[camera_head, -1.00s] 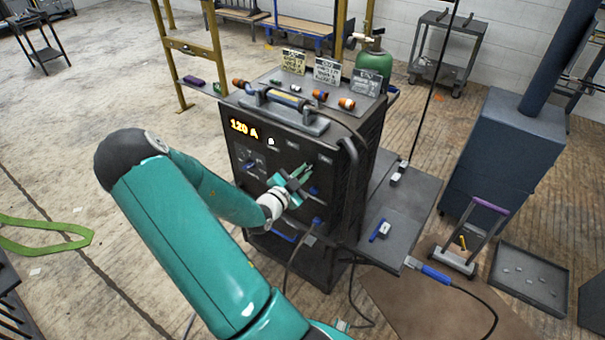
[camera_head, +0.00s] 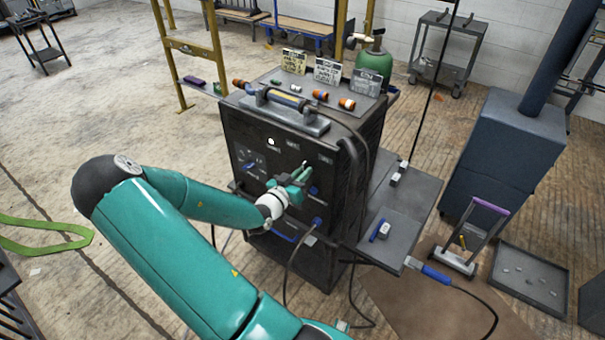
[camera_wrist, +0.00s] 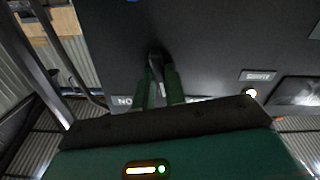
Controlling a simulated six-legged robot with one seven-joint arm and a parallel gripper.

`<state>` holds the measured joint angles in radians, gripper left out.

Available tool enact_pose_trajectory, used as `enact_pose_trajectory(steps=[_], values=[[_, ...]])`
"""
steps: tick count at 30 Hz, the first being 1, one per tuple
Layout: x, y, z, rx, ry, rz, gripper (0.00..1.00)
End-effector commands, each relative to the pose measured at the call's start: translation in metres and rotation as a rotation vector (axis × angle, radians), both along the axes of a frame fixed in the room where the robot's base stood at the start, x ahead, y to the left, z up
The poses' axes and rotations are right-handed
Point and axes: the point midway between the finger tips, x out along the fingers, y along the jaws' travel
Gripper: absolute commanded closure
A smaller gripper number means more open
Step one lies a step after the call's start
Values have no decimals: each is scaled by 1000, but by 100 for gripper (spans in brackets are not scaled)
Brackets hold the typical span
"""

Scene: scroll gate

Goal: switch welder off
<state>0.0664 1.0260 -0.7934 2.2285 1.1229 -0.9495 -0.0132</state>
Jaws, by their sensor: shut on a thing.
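The welder (camera_head: 290,240) is a dark upright cabinet in the middle of the head view. The upper left of its front panel, where the current readout sits, is dark, with no lit digits. A small white lamp (camera_head: 271,141) shows beside it. My gripper (camera_head: 301,174) is at the right half of the front panel. In the wrist view its green fingers (camera_wrist: 160,84) are closed around a dark grey switch lever (camera_wrist: 155,60) that stands out from the panel. The fingers hide part of the lever and of a label (camera_wrist: 125,101) beside it.
Blue knobs and cable plugs (camera_head: 317,222) sit on the panel close to my gripper. Cables hang in front of the welder. A grey side shelf (camera_head: 405,215) juts out at its right. A green gas cylinder (camera_head: 374,66) stands behind.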

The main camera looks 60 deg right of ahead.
Motion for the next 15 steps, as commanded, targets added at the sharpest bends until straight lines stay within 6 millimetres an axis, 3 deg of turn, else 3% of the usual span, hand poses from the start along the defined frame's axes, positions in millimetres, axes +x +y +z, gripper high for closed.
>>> enact_pose_trajectory(steps=[15], values=[[0,1,-2,66,384,2,100]])
